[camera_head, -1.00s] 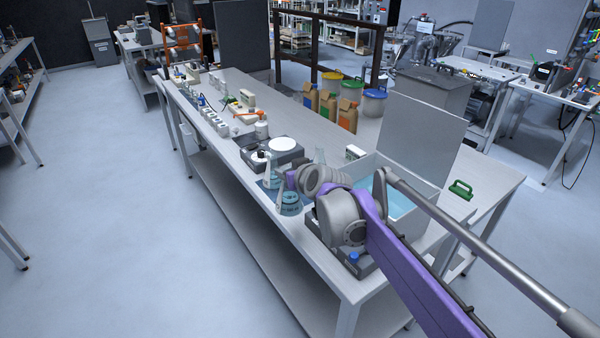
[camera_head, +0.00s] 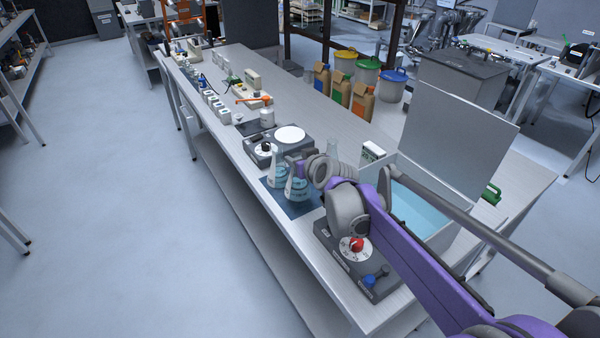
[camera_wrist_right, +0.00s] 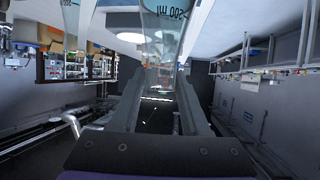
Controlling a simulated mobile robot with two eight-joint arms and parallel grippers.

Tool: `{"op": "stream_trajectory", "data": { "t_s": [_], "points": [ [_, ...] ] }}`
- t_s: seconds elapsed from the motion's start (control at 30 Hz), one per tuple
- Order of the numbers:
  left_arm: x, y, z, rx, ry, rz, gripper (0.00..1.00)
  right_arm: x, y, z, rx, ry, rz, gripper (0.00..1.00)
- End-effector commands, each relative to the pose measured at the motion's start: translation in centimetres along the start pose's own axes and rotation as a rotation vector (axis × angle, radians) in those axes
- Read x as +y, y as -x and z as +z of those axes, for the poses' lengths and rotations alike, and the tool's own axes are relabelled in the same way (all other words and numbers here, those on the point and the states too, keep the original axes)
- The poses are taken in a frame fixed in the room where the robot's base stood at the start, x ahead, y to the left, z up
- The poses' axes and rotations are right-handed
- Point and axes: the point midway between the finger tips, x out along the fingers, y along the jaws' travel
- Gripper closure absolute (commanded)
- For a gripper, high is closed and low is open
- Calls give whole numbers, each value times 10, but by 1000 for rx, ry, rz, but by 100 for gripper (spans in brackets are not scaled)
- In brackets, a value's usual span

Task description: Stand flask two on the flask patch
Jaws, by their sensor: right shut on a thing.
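In the right wrist view, the fingers (camera_wrist_right: 157,88) straddle the held flask (camera_wrist_right: 163,35), which appears upside down with a "500 ml" mark. Part of another flask (camera_wrist_right: 70,14) shows at the upper left. My left gripper is out of view.
A stirrer with a white plate (camera_head: 290,135) stands behind the flasks. Another grey device with a red knob (camera_head: 356,245) sits at the front right, under my arm. A bath of blue liquid (camera_head: 415,210) with a raised lid (camera_head: 462,103) lies to the right.

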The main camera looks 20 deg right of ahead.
Motion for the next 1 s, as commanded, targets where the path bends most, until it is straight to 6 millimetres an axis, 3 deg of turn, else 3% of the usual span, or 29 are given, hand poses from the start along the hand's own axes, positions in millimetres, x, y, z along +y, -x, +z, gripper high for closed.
{"op": "stream_trajectory", "data": {
  "t_s": [0.3,0.7,0.73,0.9,1.0],
  "points": [
    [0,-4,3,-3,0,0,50,0,-17,34,1,0,0,100],
    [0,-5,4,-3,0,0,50,0,-20,40,1,0,0,100],
    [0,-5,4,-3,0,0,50,0,-20,41,0,0,0,53],
    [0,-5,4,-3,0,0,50,0,-20,40,0,0,0,24],
    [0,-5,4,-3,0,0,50,0,-19,40,0,0,0,24]
  ]
}}
